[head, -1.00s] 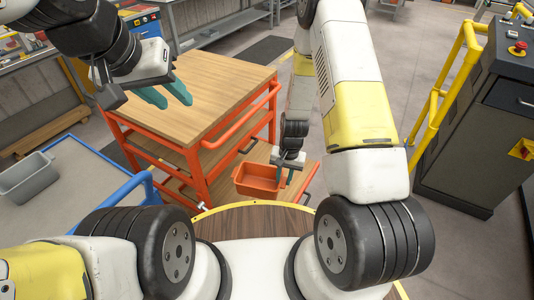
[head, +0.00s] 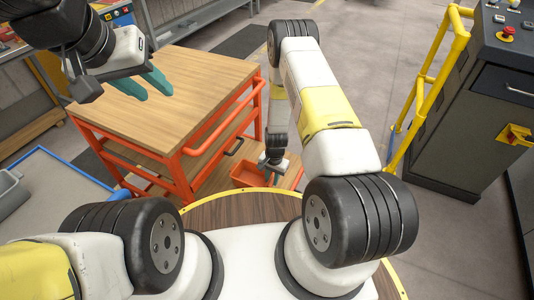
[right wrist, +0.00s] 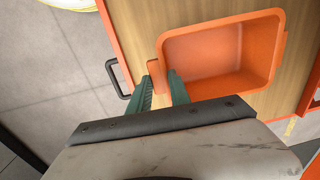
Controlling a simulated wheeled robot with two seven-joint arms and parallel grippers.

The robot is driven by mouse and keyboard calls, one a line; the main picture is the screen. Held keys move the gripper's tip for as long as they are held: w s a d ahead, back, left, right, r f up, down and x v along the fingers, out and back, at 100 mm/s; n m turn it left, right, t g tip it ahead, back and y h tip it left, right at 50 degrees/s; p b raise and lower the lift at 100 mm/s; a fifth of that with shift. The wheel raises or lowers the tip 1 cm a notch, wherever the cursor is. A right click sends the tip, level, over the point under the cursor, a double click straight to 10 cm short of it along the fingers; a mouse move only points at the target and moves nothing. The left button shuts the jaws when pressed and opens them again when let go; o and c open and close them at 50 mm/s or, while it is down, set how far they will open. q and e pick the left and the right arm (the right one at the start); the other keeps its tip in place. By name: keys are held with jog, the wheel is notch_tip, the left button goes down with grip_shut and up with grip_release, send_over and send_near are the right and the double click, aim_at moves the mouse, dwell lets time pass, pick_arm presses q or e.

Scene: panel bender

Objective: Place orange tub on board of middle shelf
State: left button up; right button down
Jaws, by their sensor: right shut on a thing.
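The orange tub (head: 246,174) hangs at my right gripper (head: 274,172), beside the near right side of the orange-framed wooden cart. In the right wrist view the tub (right wrist: 222,52) shows its empty inside. My right gripper (right wrist: 162,92) is shut on the tub's left rim tab. A wooden shelf board (right wrist: 135,30) with orange edges lies beneath the tub; whether they touch cannot be told. In the head view the cart's middle board (head: 150,158) is mostly hidden under its top. My left gripper (head: 151,88) is open and empty above the cart top.
The wooden cart top (head: 190,95) is bare. An orange side rail (head: 225,118) runs along its right side. A blue-edged table (head: 60,185) with a grey bin (head: 10,192) stands left. A yellow railing (head: 425,85) and dark control cabinet (head: 465,120) stand right.

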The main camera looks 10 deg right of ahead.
jog(key=w, duration=0.2)
jog(key=shift+w+d+f, duration=0.1)
jog(key=shift+w+d, duration=0.3)
jog(key=shift+w+f, duration=0.2)
jog(key=shift+f, duration=1.7)
jog(key=c, duration=1.2)
grip_release()
